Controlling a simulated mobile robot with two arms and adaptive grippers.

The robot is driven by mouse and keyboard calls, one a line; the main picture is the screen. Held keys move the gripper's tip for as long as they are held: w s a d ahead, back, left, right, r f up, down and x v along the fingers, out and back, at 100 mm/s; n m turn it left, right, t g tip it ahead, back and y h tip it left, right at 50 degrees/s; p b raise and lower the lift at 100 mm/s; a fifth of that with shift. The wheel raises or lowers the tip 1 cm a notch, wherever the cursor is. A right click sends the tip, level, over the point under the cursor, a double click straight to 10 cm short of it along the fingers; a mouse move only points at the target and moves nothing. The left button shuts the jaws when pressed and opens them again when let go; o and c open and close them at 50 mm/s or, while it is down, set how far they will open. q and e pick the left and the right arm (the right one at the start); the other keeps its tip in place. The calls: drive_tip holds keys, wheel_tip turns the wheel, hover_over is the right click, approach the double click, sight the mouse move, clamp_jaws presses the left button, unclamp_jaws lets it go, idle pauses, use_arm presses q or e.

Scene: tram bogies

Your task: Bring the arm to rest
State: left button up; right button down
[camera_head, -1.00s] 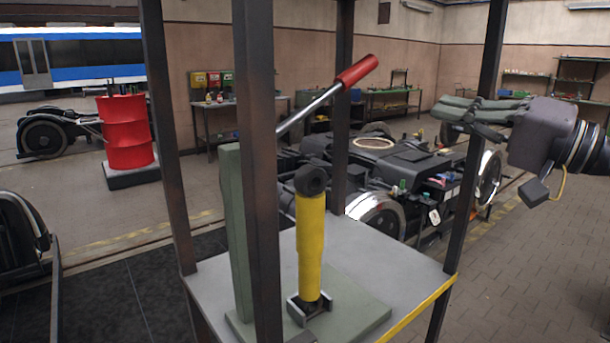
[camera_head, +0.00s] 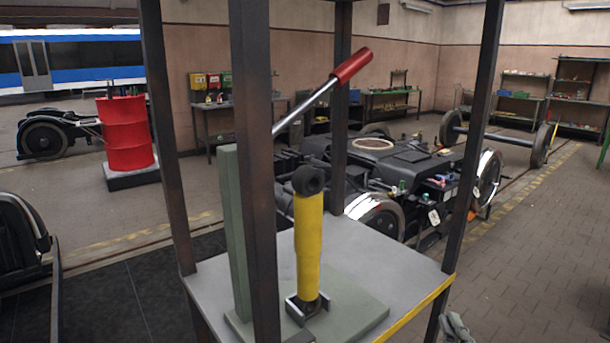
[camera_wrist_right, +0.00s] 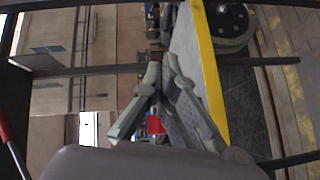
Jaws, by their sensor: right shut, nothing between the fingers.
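My right gripper (camera_head: 455,328) shows only as a small grey piece at the bottom edge of the head view, beside the front right post of the test stand. In the right wrist view its two grey-green fingers (camera_wrist_right: 163,68) come together at the tips, with nothing held. The stand's yellow-edged plate (camera_wrist_right: 207,70) shows just right of the fingers there. My left gripper is in neither view.
The stand's grey table (camera_head: 375,265) carries a yellow damper (camera_head: 309,245) standing nearly upright in a bracket, and a red-handled lever (camera_head: 352,65). Dark posts frame it. A bogie (camera_head: 385,170) stands behind, a red barrel (camera_head: 126,133) at left. Brick floor (camera_head: 540,270) at right is clear.

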drive_tip(key=s+a+f+m+g+y, duration=0.15)
drive_tip(key=s+f+m+g, duration=0.55)
drive_tip(key=s+f, duration=0.7)
drive_tip(key=s+a+f+m+g+y, duration=0.2)
drive_tip(key=s+a+f+m+g, duration=0.3)
drive_tip(key=s+f, duration=0.6)
wheel_tip(320, 180, down, 23)
drive_tip(key=s+n+g+p, duration=0.1)
drive_tip(key=s+g, duration=0.1)
drive_tip(key=s, duration=0.1)
drive_tip(key=s+d+f+g, duration=0.1)
drive_tip(key=s+d+f, duration=0.1)
drive_tip(key=s+f, duration=1.3)
drive_tip(key=shift+s+d+f+p, duration=0.15)
drive_tip(key=shift+s+d+p, duration=0.25)
drive_tip(key=shift+s, duration=0.25)
idle(2.1)
